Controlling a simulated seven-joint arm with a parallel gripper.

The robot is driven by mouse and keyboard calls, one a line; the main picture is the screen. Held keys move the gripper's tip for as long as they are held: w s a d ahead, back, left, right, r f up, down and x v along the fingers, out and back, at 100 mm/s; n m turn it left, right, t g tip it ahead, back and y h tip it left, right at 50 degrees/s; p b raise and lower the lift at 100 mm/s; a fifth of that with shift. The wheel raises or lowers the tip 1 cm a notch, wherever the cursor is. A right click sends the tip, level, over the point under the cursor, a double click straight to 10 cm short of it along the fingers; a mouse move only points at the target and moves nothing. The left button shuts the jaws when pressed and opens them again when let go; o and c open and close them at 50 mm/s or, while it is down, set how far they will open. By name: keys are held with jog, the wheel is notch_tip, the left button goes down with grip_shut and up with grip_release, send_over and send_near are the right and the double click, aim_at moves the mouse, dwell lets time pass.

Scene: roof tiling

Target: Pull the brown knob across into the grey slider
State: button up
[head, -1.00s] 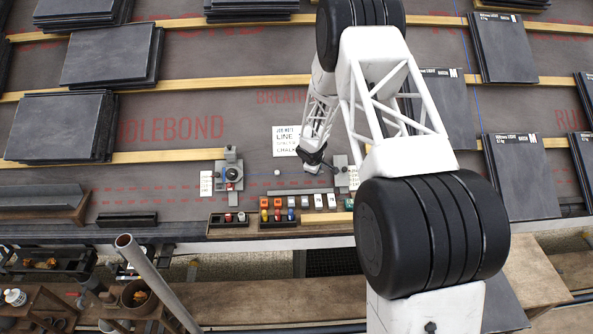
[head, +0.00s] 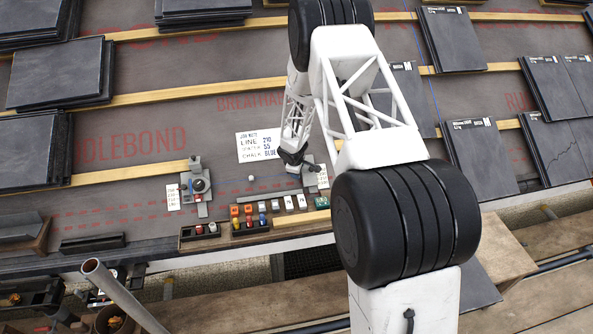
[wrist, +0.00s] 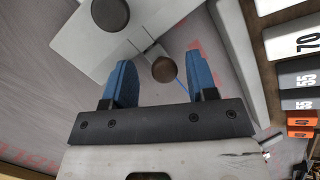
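In the wrist view the round brown knob (wrist: 164,68) appears between my two blue fingertips, on a light grey arm. My gripper (wrist: 159,75) is open, with a gap visible on both sides of the knob. A flat light grey piece with a dark round knob or hole (wrist: 110,14) lies just beyond; I cannot tell whether it is the grey slider. In the head view my gripper (head: 293,163) is low at the left edge of the right-hand grey fixture (head: 311,180). The brown knob cannot be made out there.
Another grey fixture (head: 198,187) stands to the left, with a small white ball (head: 250,178) between the two. A tray of coloured and numbered blocks (head: 247,224) lies in front. A note card (head: 258,147) lies behind. Dark slate stacks (head: 62,73) surround the work area.

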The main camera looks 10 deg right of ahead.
jog(key=shift+a, duration=0.1)
jog(key=v, duration=0.7)
jog(key=shift+s+r, duration=0.2)
jog(key=shift+r, duration=0.15)
jog(key=shift+r, duration=0.15)
dwell(0.5)
jog(key=d+v, duration=0.1)
jog(key=v, duration=0.9)
jog(key=shift+w+d+r, duration=0.3)
jog(key=shift+d, duration=0.05)
dwell(0.7)
